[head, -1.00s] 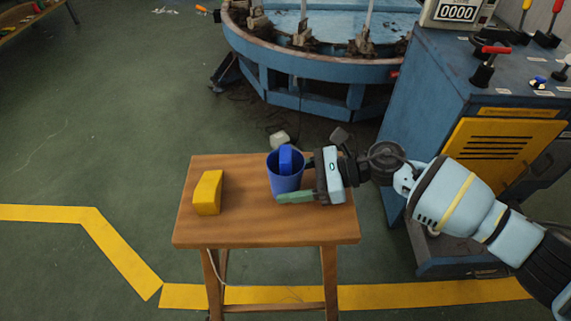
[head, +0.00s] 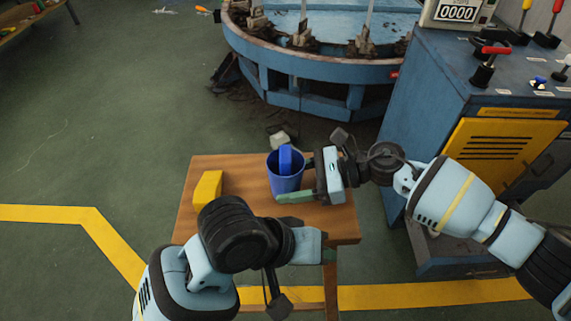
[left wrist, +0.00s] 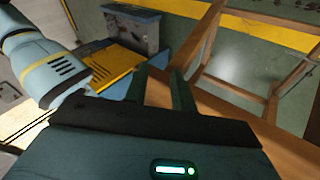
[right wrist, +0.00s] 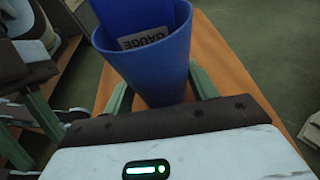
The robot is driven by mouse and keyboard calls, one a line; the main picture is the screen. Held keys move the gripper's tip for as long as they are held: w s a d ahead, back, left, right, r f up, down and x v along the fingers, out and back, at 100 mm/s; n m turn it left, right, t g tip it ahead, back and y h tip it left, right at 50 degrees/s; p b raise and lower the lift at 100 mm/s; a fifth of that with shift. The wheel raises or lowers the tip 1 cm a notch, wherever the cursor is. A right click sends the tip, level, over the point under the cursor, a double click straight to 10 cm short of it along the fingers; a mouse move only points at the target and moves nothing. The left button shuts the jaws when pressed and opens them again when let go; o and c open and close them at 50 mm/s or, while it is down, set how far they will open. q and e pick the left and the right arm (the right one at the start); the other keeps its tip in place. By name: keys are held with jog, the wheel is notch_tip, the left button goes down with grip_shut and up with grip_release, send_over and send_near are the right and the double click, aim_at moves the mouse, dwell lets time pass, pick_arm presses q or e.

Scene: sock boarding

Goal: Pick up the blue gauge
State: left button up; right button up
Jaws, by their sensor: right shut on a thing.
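The blue gauge (head: 285,159) is a flat blue piece standing upright inside a blue cup (head: 286,181) on the small wooden table. In the right wrist view the gauge (right wrist: 133,14) shows a pale label reading GAUGE inside the cup (right wrist: 160,72). My right gripper (head: 292,194) is shut on the cup, with one finger on each side of it in the right wrist view. My left gripper (head: 331,256) is over the table's front right edge, apart from the cup. In the left wrist view its fingers (left wrist: 162,88) are apart with nothing between them.
A yellow block (head: 207,186) sits on the left of the wooden table (head: 238,170), partly hidden by my left arm. A blue cabinet (head: 430,90) with a yellow panel stands at right. A round blue machine (head: 310,70) stands behind.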

pick_arm(q)
jog(key=w+r+m+y, duration=0.1)
jog(key=w+r+y, duration=0.2)
jog(key=w+r, duration=0.35)
jog(key=n+t+y, duration=0.1)
jog(key=n+y, duration=0.2)
jog(key=y, duration=0.1)
send_near(285, 155)
jog(key=shift+x, duration=5.8)
jog(key=shift+c, duration=0.2)
grip_shut()
